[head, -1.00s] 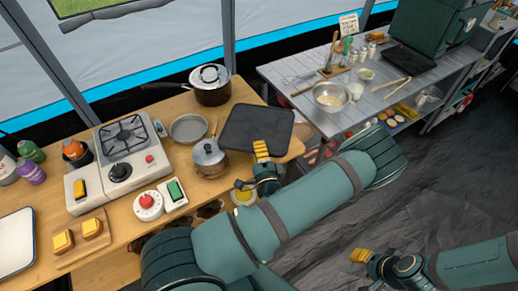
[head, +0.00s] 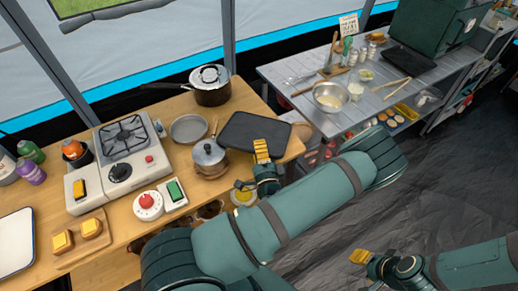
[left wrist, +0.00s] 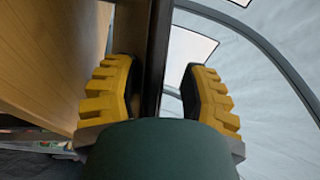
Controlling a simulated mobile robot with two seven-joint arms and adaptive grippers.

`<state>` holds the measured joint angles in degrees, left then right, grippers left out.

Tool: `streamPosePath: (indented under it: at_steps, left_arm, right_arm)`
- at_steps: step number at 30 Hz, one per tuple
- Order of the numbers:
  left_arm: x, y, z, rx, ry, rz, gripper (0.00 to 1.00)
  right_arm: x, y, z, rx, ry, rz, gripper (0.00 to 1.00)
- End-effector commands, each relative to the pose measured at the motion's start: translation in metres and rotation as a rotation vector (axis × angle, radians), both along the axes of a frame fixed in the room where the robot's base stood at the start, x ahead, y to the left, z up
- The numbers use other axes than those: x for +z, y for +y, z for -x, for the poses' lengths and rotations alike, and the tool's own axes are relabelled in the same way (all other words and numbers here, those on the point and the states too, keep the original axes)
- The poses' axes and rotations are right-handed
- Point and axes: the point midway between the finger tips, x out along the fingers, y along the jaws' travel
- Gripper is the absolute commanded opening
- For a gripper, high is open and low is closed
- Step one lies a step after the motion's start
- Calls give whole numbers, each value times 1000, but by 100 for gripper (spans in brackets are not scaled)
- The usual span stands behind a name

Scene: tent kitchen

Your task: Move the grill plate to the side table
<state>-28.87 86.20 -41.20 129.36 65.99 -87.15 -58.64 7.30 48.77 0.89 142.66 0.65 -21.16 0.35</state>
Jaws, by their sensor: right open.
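The grill plate (head: 252,132), a dark, flat, square plate, lies at the right end of the wooden table (head: 118,213). My left gripper (head: 261,150) is at its near edge. In the left wrist view the yellow fingers (left wrist: 158,92) stand on either side of the plate's dark edge (left wrist: 157,60), with narrow gaps showing, so the gripper looks open around it. The grey slatted table (head: 300,70) to the right appears to be the side table. My right gripper (head: 360,256) is open and empty, low over the dark floor.
A lidded saucepan (head: 209,158), a grey pan (head: 188,128) and a black pot (head: 211,90) stand left of the plate. A stove (head: 125,150) is farther left. The slatted table holds a bowl (head: 331,97), utensils and jars; bare slats show between them.

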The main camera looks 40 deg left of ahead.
Motion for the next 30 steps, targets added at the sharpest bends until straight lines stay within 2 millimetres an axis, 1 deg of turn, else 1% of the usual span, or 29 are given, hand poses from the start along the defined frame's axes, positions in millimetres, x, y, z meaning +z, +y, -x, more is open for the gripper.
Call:
streamPosePath:
  at_steps: [1,5,12,18,21,26,29,30]
  left_arm:
    - [6,0,0,1,-1,1,43]
    - [-1,-17,14,-4,4,-1,43]
    - [-9,-56,47,-5,3,-1,43]
    - [-14,-79,68,-3,2,1,43]
    - [-15,-86,74,-2,1,1,43]
    - [-16,-89,78,0,1,3,43]
    - [-26,-87,78,11,18,76,43]
    - [-36,-86,78,21,33,145,43]
  right_arm:
    - [5,0,-1,-2,-2,0,47]
    - [1,0,-1,-1,-2,0,47]
    - [-2,0,0,0,1,0,47]
    - [-4,0,1,2,2,0,47]
    - [-4,0,1,2,2,0,47]
    - [-4,0,1,2,3,0,47]
    - [-4,0,1,2,3,0,47]
    - [-4,0,1,2,3,0,47]
